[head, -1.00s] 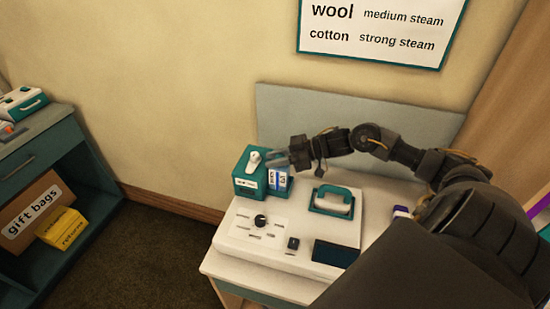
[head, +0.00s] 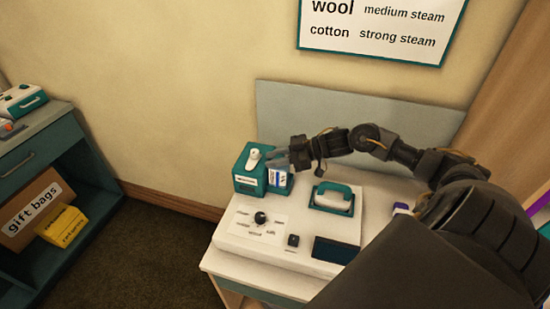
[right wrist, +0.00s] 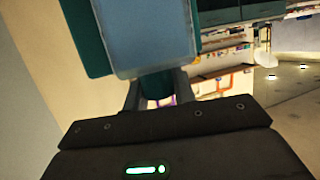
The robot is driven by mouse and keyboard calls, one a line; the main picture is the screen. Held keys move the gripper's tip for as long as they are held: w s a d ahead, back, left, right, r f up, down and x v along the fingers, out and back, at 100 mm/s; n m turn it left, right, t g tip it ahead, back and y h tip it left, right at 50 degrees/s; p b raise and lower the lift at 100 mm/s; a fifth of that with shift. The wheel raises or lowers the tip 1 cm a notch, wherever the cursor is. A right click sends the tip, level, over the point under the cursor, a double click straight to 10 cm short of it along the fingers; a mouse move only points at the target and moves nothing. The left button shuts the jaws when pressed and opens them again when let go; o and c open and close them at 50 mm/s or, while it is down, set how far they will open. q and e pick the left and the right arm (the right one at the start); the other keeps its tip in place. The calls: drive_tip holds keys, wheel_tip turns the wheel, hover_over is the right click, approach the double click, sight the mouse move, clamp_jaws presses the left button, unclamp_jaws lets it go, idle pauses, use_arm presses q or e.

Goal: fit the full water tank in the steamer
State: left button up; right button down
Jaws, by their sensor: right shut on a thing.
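The steamer is a white unit (head: 235,243) with a teal block (head: 247,187) at its back left. The water tank (head: 281,181) is clear with blue and white markings, close against the right side of the teal block. It also shows in the right wrist view (right wrist: 147,40), with a teal surface behind it. My right gripper (head: 284,160) is shut on the tank's upper end. Its fingers (right wrist: 157,88) close around a teal part there. I cannot tell whether the tank is seated. My left gripper is not in view.
A teal-handled iron (head: 333,200) rests on the steamer top, right of a black dial (head: 260,218). A grey panel (head: 350,125) stands behind.

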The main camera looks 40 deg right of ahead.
drive_tip(key=c, duration=1.1)
unclamp_jaws()
drive_tip(key=shift+o, duration=0.2)
drive_tip(key=p+v, duration=0.5)
drive_tip(key=v, duration=0.1)
drive_tip(key=shift+s+d+r, duration=0.15)
drive_tip(key=shift+s+r, duration=0.05)
drive_tip(key=shift+r, duration=0.05)
drive_tip(key=shift+s+d+p, duration=0.3)
drive_tip(key=shift+d+p, duration=0.05)
drive_tip(key=shift+d, duration=0.05)
